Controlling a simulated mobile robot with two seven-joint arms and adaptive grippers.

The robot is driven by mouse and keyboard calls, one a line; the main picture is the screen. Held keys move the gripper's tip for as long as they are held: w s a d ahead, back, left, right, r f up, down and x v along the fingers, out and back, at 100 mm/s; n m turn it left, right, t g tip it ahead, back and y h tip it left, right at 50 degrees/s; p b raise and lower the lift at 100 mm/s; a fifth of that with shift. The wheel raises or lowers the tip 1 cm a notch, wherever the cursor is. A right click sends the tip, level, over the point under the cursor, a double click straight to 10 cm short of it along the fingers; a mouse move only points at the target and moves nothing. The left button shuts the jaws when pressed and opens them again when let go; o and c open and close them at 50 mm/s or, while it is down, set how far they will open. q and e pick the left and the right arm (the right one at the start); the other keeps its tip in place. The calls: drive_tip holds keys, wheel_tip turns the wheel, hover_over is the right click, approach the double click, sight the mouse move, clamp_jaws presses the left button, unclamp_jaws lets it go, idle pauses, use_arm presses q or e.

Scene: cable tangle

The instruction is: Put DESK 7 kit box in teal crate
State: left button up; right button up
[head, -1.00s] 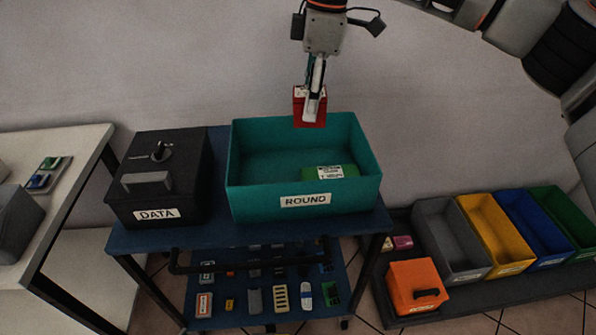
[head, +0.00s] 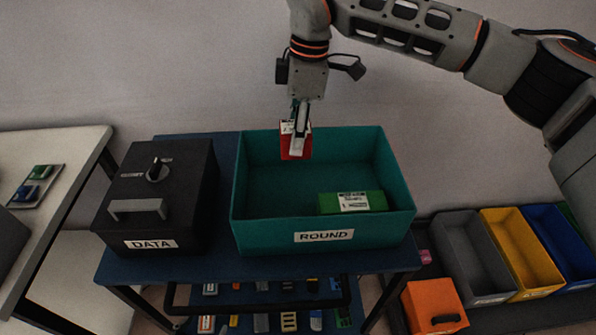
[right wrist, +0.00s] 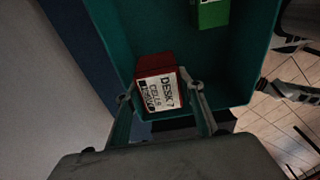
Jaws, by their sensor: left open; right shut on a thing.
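The red DESK 7 kit box (head: 296,142) is held in my right gripper (head: 299,140), over the back left part of the teal crate. Its white label, reading DESK 7 CELLS, shows in the right wrist view (right wrist: 158,92), with the fingers on either side of it. The teal crate (head: 262,236), labelled ROUND, stands on the blue cart. A green box (head: 335,203) with a white label lies inside the crate at the right; part of it also shows in the right wrist view (right wrist: 210,14). My left gripper is in neither view.
A black DATA box (head: 190,205) with a handle and knob stands left of the crate. Small items fill the cart's lower shelf. Grey (head: 462,240), yellow (head: 515,255) and blue bins and an orange box (head: 432,305) are at the right. The crate's left floor is clear.

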wheel_tip(320, 180, down, 6)
drive_tip(key=shift+r+b, duration=0.2)
drive_tip(key=shift+b, duration=0.1)
drive_tip(key=shift+f, duration=0.45)
wheel_tip(320, 180, down, 4)
drive_tip(key=shift+f+b, duration=0.25)
drive_tip(key=shift+b, duration=0.2)
use_arm(q)
drive_tip(key=shift+w+a+f, duration=0.15)
drive_tip(key=shift+w+f, duration=0.05)
drive_tip(key=shift+w, duration=0.25)
use_arm(e)
drive_tip(key=shift+r, duration=0.15)
drive_tip(key=o, duration=1.3)
